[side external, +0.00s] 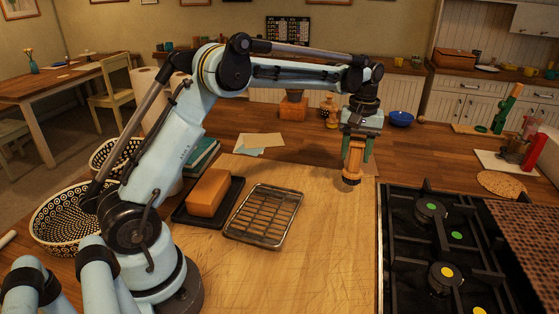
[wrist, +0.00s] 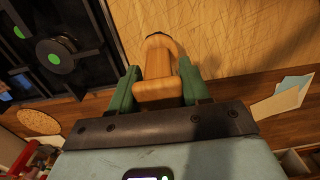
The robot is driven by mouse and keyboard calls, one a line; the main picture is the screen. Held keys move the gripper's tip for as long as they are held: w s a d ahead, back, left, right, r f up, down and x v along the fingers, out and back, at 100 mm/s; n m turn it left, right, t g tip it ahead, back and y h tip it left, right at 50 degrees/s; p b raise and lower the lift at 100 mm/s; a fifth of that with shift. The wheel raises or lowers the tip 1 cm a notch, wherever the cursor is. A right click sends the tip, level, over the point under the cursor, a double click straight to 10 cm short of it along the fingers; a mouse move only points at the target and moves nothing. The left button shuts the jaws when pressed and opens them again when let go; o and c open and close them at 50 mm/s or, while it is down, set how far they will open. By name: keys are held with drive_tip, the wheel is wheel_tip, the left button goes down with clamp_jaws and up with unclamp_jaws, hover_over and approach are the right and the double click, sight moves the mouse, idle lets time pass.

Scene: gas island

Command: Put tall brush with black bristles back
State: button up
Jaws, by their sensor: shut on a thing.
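My gripper (side external: 355,150) is shut on a wooden brush (side external: 353,165) and holds it upright, with its dark end down, over the back right part of the wooden board. I cannot tell whether the dark end touches the board. In the wrist view the pale wooden brush (wrist: 158,75) sits between the green fingers of my gripper (wrist: 160,92). Its bristles are mostly hidden there, with only a dark edge at the far end.
A gas hob (side external: 440,240) lies to the right. A wire rack (side external: 264,215) and an orange block (side external: 208,193) on a black tray (side external: 180,214) are left on the board. The board's front middle (side external: 310,270) is clear.

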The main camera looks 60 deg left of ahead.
sight(353, 164)
drive_tip(key=shift+w+a+f, duration=0.15)
drive_tip(key=shift+a+f, duration=0.15)
drive_tip(key=shift+f, duration=1.9)
drive_tip(key=shift+f, duration=0.15)
drive_tip(key=o, duration=1.3)
drive_tip(key=shift+o, duration=0.2)
